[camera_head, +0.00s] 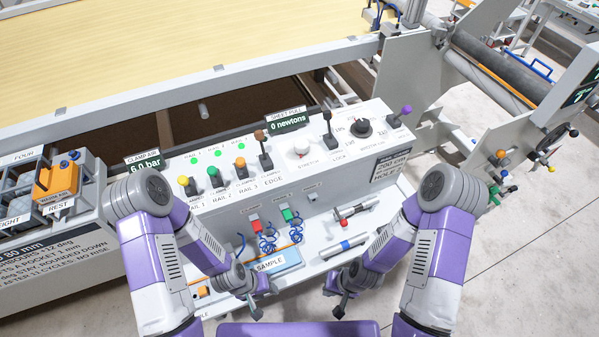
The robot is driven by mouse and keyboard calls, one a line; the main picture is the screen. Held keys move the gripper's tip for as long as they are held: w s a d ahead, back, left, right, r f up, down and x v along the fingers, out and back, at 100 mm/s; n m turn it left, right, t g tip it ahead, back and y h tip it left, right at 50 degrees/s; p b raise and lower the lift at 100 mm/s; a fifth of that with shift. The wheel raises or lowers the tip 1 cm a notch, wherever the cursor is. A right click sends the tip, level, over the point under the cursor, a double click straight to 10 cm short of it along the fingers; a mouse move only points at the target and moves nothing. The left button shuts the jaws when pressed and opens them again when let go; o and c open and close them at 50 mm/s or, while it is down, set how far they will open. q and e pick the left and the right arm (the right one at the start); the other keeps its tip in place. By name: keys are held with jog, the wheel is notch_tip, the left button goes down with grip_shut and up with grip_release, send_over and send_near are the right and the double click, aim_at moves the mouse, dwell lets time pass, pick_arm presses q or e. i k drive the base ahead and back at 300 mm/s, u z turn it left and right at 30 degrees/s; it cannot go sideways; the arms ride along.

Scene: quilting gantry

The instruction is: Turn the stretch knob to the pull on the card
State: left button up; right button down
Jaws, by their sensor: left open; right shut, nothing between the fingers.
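The stretch knob (300,148) is a white round knob on top of the grey control console, above the printed word STRETCH. Behind it, the sheet pull display (288,121) reads 0 newtons. A dark card (391,165) on the console's right front shows a line like 200 and a line starting HOLD; its small print is too fine to read. My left gripper (254,308) is open, low in front of the console near the sample tray. My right gripper (339,309) is shut and empty, also low in front. Both are well apart from the knob.
Levers with yellow, green, orange and brown tops stand left of the knob. A black lock lever (328,128), a black dial (362,128) and a purple-topped lever (404,113) stand right. The sample tray (272,265) and red and blue-ended tools lie on the front shelf.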

aim_at(301, 145)
jog(key=u, duration=1.5)
jog(key=k, duration=1.15)
jog(key=z, duration=1.7)
jog(key=i, duration=0.55)
jog(key=u, duration=0.9)
